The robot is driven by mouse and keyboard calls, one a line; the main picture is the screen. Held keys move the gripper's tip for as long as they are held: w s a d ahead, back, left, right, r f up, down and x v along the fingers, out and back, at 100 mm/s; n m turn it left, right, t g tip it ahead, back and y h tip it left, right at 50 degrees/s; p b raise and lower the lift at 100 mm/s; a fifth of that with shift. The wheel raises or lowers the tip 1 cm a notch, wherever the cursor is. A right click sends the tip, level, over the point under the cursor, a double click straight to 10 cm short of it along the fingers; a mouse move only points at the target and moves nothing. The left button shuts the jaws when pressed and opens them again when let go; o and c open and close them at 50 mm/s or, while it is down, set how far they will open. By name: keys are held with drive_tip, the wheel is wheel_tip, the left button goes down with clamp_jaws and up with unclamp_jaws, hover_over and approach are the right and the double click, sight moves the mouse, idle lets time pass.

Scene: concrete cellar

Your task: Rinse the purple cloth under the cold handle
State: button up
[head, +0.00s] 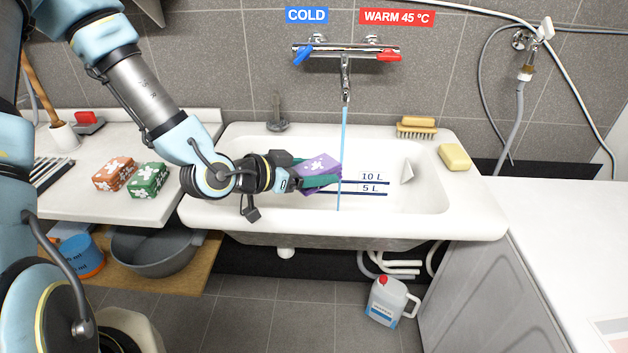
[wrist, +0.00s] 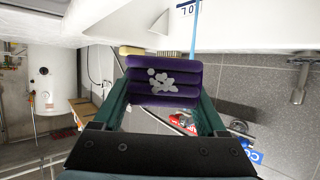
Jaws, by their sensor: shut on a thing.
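My gripper (head: 318,180) is shut on the purple cloth (head: 322,162), a folded pad with white flower marks, and holds it above the sink basin (head: 415,205). In the wrist view the cloth (wrist: 165,80) sits between the two green fingers. A thin blue water stream (head: 344,125) falls from the tap spout (head: 346,92) into the basin. The cloth's right edge is at the stream; whether water strikes it I cannot tell. The blue cold handle (head: 303,55) is under the COLD sign. The red warm handle (head: 388,56) is under the WARM 45 °C sign.
A brush (head: 416,130) and a yellow sponge (head: 455,157) lie on the sink's back right rim. Orange (head: 114,174) and green (head: 147,180) folded cloths lie on the left counter. A white jug (head: 388,302) stands below. The right counter (head: 560,225) is mostly clear.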

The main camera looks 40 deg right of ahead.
drive_tip(key=shift+w+d+f+b, duration=0.35)
drive_tip(key=shift+d+b, duration=0.05)
drive_tip(key=shift+b, duration=1.15)
drive_tip(key=shift+w+d+r, duration=0.1)
drive_tip(key=shift+d+r, duration=0.05)
drive_tip(key=shift+d, duration=0.1)
drive_tip(key=shift+w+d, duration=0.3)
drive_tip(key=shift+d, duration=0.05)
drive_tip(key=w+d+f+b, duration=0.1)
drive_tip(key=w+d+f, duration=0.1)
drive_tip(key=w+d, duration=0.4)
drive_tip(key=shift+d, duration=1.05)
drive_tip(key=shift+f, duration=0.1)
